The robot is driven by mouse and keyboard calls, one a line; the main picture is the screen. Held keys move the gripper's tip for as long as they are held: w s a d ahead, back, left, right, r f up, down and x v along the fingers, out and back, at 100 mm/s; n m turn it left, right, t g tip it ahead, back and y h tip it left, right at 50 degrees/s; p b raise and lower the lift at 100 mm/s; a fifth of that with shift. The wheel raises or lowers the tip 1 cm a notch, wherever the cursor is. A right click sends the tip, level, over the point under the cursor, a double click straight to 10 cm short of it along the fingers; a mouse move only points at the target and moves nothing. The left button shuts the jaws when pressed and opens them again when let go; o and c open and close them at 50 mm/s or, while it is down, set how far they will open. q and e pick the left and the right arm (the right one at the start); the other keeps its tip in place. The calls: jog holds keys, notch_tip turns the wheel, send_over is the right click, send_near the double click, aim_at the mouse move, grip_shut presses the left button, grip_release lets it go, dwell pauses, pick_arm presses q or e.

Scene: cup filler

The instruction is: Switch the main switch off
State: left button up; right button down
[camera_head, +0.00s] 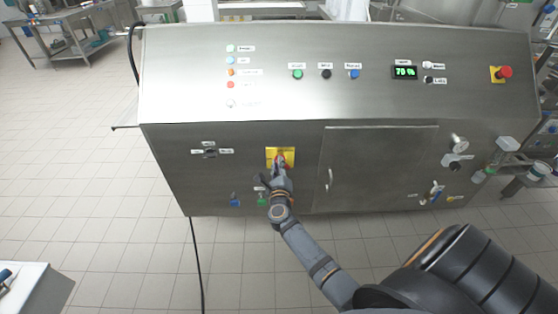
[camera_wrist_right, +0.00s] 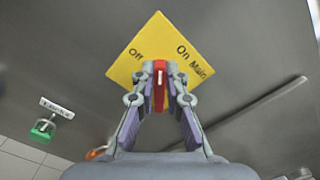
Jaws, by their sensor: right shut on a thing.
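The main switch is a red handle on a yellow plate (camera_head: 289,152) on the front of the steel machine. In the right wrist view the plate (camera_wrist_right: 153,42) reads "Off" on the left and "On Main" on the right, tilted in the picture. The red handle (camera_wrist_right: 160,76) lies between the two words. My right gripper (camera_head: 280,168) is at the switch. In the right wrist view its fingers (camera_wrist_right: 160,88) are shut on the red handle, one on each side. My left gripper is not in view.
A door with a handle (camera_head: 330,179) is right of the switch. A small selector (camera_head: 210,152) is to its left. Green (camera_wrist_right: 43,129) and blue (camera_head: 235,202) fittings sit low on the panel. The sloped top (camera_head: 180,80) carries buttons and a red emergency stop (camera_head: 505,72).

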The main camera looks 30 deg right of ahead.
jog(key=shift+w+a+f+n+p, duration=0.15)
jog(key=shift+n+p, duration=0.6)
jog(key=shift+n, duration=0.8)
jog(key=shift+s+f+n+p, duration=0.15)
jog(key=shift+n+p, duration=0.65)
jog(key=shift+n, duration=0.8)
jog(key=shift+w+a+f+n+p, duration=0.1)
jog(key=shift+f+n+p, duration=0.15)
jog(key=shift+n+p, duration=0.9)
jog(key=shift+n+b, duration=0.35)
jog(key=shift+n, duration=0.15)
jog(key=c, duration=1.4)
grip_release()
jog(key=v, duration=1.2)
